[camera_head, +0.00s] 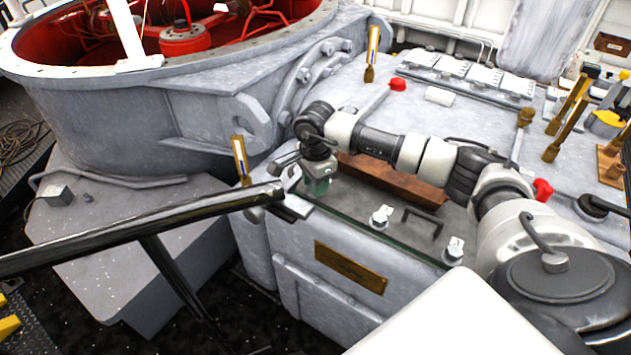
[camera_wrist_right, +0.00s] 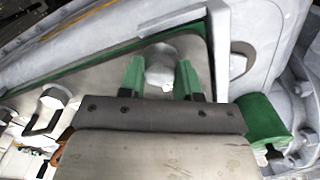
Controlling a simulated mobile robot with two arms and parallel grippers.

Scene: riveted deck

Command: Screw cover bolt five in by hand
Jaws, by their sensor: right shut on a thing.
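The grey cover plate (camera_head: 405,235) lies on the raised housing, with a green edge along its rim. A pale bolt (camera_head: 382,216) and another pale bolt (camera_head: 455,248) stand along its front edge. My right gripper (camera_head: 318,182) points down at the plate's left front corner. The bolt's shank and seating are hidden. Another bolt (camera_wrist_right: 55,97) shows to the left. My left gripper is not in view.
A dark handle (camera_head: 423,217) stands up from the plate. A brown bar (camera_head: 395,180) lies behind it. A glossy black rail (camera_head: 140,230) crosses from the left and ends close to my right gripper. Brass-coloured levers (camera_head: 240,160) and a red knob (camera_head: 398,84) rise nearby.

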